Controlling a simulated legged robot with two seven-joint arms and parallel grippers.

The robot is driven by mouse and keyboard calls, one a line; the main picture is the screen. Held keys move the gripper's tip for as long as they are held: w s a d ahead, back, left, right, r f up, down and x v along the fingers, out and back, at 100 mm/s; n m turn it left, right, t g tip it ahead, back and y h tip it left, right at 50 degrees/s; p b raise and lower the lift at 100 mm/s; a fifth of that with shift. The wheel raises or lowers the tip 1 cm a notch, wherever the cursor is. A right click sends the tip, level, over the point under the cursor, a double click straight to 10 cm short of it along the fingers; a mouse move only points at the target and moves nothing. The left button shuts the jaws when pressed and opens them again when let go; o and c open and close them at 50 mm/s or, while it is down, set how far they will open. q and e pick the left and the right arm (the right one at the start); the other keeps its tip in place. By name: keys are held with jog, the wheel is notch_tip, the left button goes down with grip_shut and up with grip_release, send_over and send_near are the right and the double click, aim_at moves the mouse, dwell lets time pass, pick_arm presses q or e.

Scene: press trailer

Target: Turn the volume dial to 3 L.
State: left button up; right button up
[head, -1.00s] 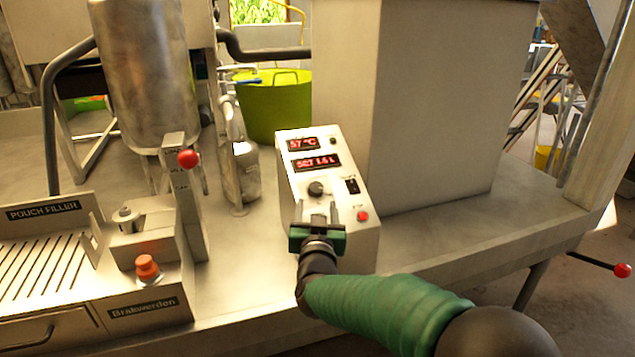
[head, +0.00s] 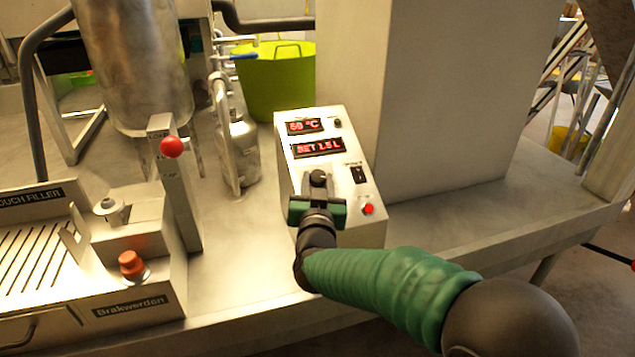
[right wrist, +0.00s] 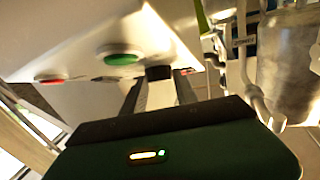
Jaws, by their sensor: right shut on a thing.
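The control box (head: 353,228) is pale with a sloped panel. Its lower red display (head: 318,148) seems to read SET 1.5 L. The black volume dial (head: 318,177) sits below the displays. My right gripper (head: 317,183) is shut on the dial, with a finger on each side of it. In the right wrist view the dark dial (right wrist: 158,72) shows between the fingertips of my right gripper (right wrist: 160,80). The dial's pointer mark cannot be made out. My left gripper is not in view.
An upper display (head: 304,126) shows a temperature near 59 °C. A black switch (head: 359,174) and a red button (head: 368,209) are close on the dial's right. A metal pump body (head: 243,150) stands left of the box, and a large pale cabinet (head: 440,110) behind right.

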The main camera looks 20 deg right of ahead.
jog(key=shift+d, duration=0.15)
grip_shut()
jog(key=shift+a+r+h+p, duration=0.1)
jog(key=shift+a+h+p, duration=0.2)
jog(key=shift+p, duration=0.25)
jog(key=m+g+h+p, duration=0.2)
jog(key=m+g+p, duration=0.1)
jog(key=m+p, duration=0.1)
jog(key=m+g+h+p, duration=0.2)
jog(key=m+g+p, duration=0.1)
jog(key=p, duration=0.4)
jog(key=w+a+m+g+h+p, duration=0.1)
jog(key=m+g+h+p, duration=0.2)
jog(key=m+p, duration=0.1)
jog(key=shift+r+m+p, duration=0.3)
jog(key=shift+r+p, duration=0.1)
jog(key=shift+p, duration=0.5)
jog(key=shift+w+a+f+m+g+p, duration=0.1)
jog(key=shift+m+g+p, duration=0.45)
jog(key=shift+g+p, duration=0.15)
jog(key=shift+w+f+m+g+p, duration=0.1)
jog(key=shift+m+g+p, duration=0.45)
jog(key=shift+g, duration=0.15)
jog(key=o, duration=0.8)
grip_release()
jog(key=shift+o, duration=0.2)
